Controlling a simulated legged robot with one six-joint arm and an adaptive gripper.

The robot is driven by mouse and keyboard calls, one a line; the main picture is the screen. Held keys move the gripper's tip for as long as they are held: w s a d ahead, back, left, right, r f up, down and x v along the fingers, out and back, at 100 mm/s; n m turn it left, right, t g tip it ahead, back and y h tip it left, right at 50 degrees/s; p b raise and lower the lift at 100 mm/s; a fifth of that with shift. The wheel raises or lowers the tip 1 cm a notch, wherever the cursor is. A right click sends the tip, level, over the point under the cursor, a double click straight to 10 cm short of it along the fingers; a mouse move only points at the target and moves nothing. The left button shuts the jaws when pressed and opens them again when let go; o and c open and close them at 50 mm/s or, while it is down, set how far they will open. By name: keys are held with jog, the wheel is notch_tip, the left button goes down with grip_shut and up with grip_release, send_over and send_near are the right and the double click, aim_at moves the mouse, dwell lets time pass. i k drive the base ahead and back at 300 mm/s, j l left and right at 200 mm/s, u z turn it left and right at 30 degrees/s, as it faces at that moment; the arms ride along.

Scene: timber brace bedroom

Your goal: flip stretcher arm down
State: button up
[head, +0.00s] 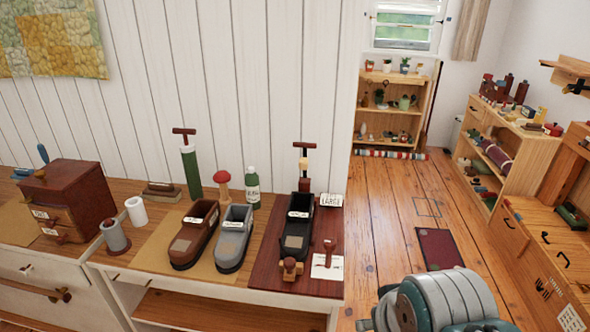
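A black shoe (297,228) stands on a dark red mat (268,262) at the right end of the bench. A wooden piece with a dark red T-shaped handle (304,147) rises upright behind it, and a wooden block (291,268) sits at its toe. These look like parts of a shoe stretcher, but I cannot tell which part is its arm. A small dark red lever-like piece (328,252) stands on a white card right of the shoe. A rounded grey and teal part at the bottom right looks like my arm. My gripper's fingers do not show.
A brown shoe (195,233) and a grey shoe (234,238) stand left of the mat. A green cylinder (190,173), a red mushroom shape (222,185) and a green bottle (252,188) stand behind. A "LARGE" sign (331,200) is at right. Wooden floor (385,225) is open beyond.

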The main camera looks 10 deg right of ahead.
aim_at(304, 161)
jog(key=l+u, duration=0.15)
jog(key=l, duration=0.2)
jog(key=k+l+u, duration=0.15)
jog(key=l, duration=0.2)
jog(key=k+l+u, duration=0.2)
jog(key=l, duration=0.15)
jog(key=l+u, duration=0.15)
jog(key=l, duration=0.2)
jog(key=i+l+u, duration=0.2)
jog(key=l, duration=0.2)
jog(key=l+u, duration=0.2)
jog(key=l, duration=0.2)
jog(key=i+l+u, duration=0.15)
jog(key=l, duration=0.3)
jog(key=i+l+u, duration=0.3)
jog(key=l, duration=0.35)
jog(key=i+l+u, duration=0.3)
jog(key=l, duration=0.4)
jog(key=i+l+u, duration=0.15)
jog(key=l, duration=0.2)
jog(key=k+l+u, duration=0.1)
jog(key=k, duration=0.45)
jog(key=l+u, duration=0.25)
jog(key=l, duration=0.55)
jog(key=k+l+u, duration=0.1)
jog(key=l+u, duration=0.15)
jog(key=l, duration=0.55)
jog(key=i+j, duration=0.45)
jog(key=i, duration=0.25)
